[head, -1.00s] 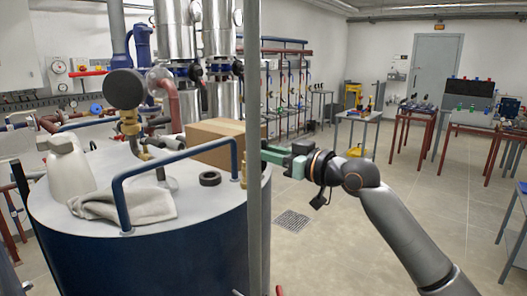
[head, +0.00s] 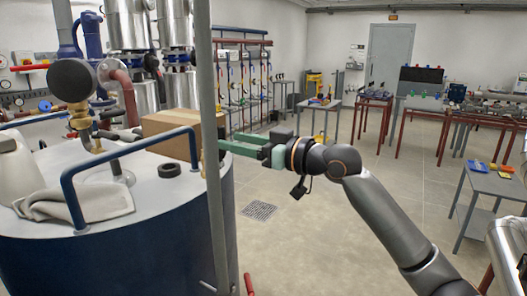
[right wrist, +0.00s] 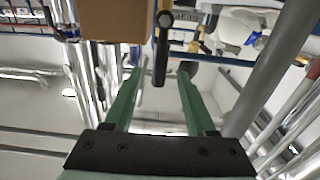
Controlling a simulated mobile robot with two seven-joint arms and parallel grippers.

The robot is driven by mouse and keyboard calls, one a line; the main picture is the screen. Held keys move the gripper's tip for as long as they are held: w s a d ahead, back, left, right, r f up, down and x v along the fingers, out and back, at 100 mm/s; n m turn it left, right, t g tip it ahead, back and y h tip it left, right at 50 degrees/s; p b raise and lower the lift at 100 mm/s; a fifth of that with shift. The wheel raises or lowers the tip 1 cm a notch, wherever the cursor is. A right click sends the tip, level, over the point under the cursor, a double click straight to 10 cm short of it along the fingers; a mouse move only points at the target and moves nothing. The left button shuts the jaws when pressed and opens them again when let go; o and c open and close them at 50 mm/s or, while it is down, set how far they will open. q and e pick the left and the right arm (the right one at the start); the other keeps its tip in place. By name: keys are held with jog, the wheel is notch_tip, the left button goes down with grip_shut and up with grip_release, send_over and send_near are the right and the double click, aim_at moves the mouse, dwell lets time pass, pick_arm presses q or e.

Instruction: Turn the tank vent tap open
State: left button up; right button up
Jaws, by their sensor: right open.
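The dark blue tank (head: 130,255) with a pale top stands at the left of the head view. My right gripper (head: 222,145) is at the tank's right edge, beside the grey upright pole, its green fingers pointing left. In the right wrist view its two fingers (right wrist: 161,76) are apart. A black lever (right wrist: 160,55) on a brass-coloured body (right wrist: 165,8), seemingly the vent tap, shows between and beyond the fingertips. I cannot tell whether they touch it. In the head view the pole and gripper hide the tap. My left gripper is not in view.
A grey pole (head: 213,220) stands right in front of the tank. A cardboard box (head: 170,122), a black ring (head: 169,170), a grey cloth (head: 75,200) and a blue rail (head: 68,190) are on the tank top. The floor to the right is clear around a drain grate (head: 259,210).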

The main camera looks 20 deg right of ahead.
jog(key=b+v, duration=0.1)
jog(key=v, duration=0.7)
jog(key=shift+b, duration=0.35)
jog(key=shift+s, duration=0.1)
notch_tip(320, 180, down, 32)
jog(key=s+a+m+g+h+p, duration=0.1)
jog(key=s+a+m+h+p, duration=0.15)
jog(key=m+h, duration=0.2)
jog(key=s+a+f+m+g+h+p, duration=0.1)
jog(key=s+a+f+g+h+p, duration=0.1)
jog(key=s+f, duration=1.9)
jog(key=shift+s+g+h, duration=0.9)
jog(key=shift+s+h, duration=0.15)
jog(key=shift+s, duration=0.05)
